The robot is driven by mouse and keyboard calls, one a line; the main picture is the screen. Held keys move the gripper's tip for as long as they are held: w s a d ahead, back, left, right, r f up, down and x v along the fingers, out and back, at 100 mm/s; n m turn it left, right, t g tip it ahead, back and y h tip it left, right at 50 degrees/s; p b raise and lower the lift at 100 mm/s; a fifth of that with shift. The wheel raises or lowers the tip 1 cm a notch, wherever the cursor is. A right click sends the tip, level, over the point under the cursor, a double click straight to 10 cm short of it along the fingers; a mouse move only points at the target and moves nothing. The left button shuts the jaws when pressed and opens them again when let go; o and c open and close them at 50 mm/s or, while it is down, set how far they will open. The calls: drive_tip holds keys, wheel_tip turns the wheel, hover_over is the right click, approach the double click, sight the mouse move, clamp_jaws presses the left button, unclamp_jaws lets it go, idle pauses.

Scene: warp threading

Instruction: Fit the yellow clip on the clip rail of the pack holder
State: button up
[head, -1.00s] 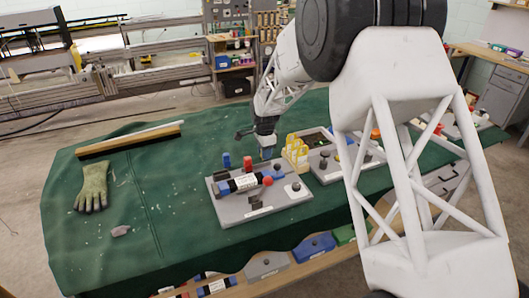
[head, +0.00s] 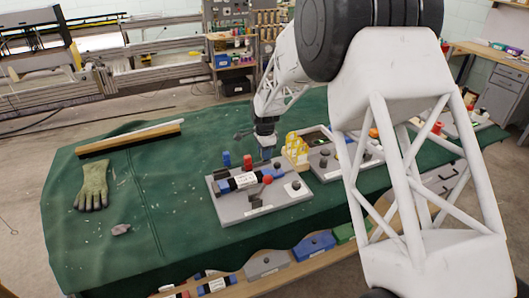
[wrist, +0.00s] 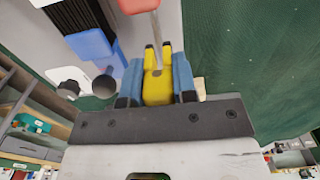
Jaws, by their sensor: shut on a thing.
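My gripper (wrist: 157,88) is shut on the yellow clip (wrist: 157,82), which sits between its blue fingers in the wrist view. The clip's two prongs point up in that picture, and a thin grey rod with a reddish end (wrist: 141,6) lines up with the gap between them. I cannot tell whether the rod touches the clip. In the head view my gripper (head: 266,152) is low at the back edge of the grey pack holder (head: 225,212); the clip is too small to make out there. I cannot clearly identify the clip rail.
A rack of yellow pieces (head: 296,146) stands just right of my gripper. A blue post (head: 226,159) and a red post (head: 248,161) rise near the holder's back. A glove (head: 92,184) and a wood-backed brush (head: 130,139) lie left on green cloth, with free room between.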

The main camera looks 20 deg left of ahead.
drive_tip(key=shift+f, duration=1.4)
idle(1.9)
drive_tip(key=o, duration=1.3)
drive_tip(key=shift+r, duration=3.5)
